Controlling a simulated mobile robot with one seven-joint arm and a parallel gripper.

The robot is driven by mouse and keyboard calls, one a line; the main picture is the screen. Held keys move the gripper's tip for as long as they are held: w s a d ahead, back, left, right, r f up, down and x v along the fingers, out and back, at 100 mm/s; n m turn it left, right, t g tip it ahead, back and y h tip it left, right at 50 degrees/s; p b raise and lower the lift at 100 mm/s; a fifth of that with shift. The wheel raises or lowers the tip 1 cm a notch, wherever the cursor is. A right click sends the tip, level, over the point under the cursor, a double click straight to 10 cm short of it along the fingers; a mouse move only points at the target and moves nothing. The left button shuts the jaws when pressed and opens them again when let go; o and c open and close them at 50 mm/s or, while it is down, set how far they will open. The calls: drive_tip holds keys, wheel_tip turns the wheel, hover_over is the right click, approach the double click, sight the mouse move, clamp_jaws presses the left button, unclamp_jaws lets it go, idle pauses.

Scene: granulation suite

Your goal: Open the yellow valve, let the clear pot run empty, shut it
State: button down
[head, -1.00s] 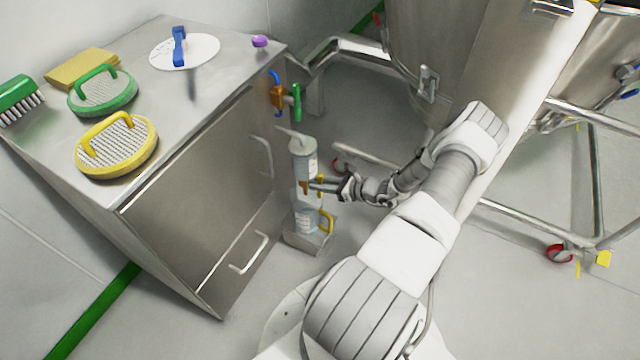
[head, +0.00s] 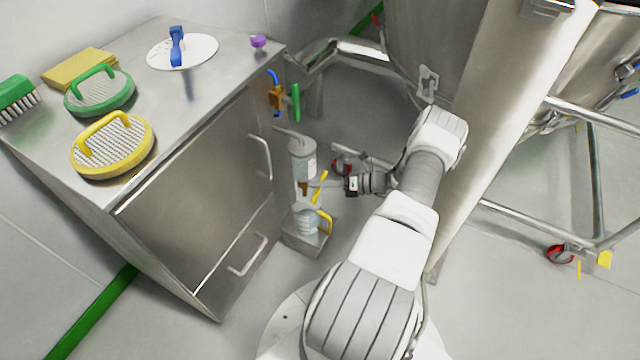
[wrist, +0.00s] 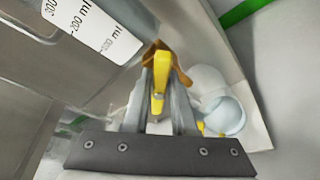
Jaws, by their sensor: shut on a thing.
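The clear pot (head: 303,160) stands upright beside the steel cabinet, and its millilitre scale shows in the wrist view (wrist: 95,28). A brown valve body (head: 303,187) sits under it with the yellow valve handle (head: 320,188), which looks tilted. My gripper (wrist: 158,92) is shut on the yellow handle (wrist: 158,82); it also shows in the head view (head: 328,185). A clear jug (head: 305,220) with a yellow grip stands below the valve, and a pale round liquid surface (wrist: 222,114) shows in it. The pot's liquid level is unclear.
The steel cabinet (head: 205,190) on the left carries sieves, a brush and a blue-handled disc. A green-handled valve (head: 295,102) projects above the pot. A large steel vessel on a tubular frame (head: 510,218) stands to the right. The floor in front is open.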

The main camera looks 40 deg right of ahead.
drive_tip(key=m, duration=0.1)
drive_tip(key=m+y, duration=0.2)
drive_tip(key=shift+d+f+m+t, duration=0.1)
drive_tip(key=shift+f+m+t, duration=0.15)
drive_tip(key=shift+m+t, duration=0.05)
drive_tip(key=shift+f+m+t+y, duration=0.1)
drive_tip(key=shift+m+t+y, duration=0.3)
drive_tip(key=shift+m, duration=1.3)
drive_tip(key=c, duration=0.7)
unclamp_jaws()
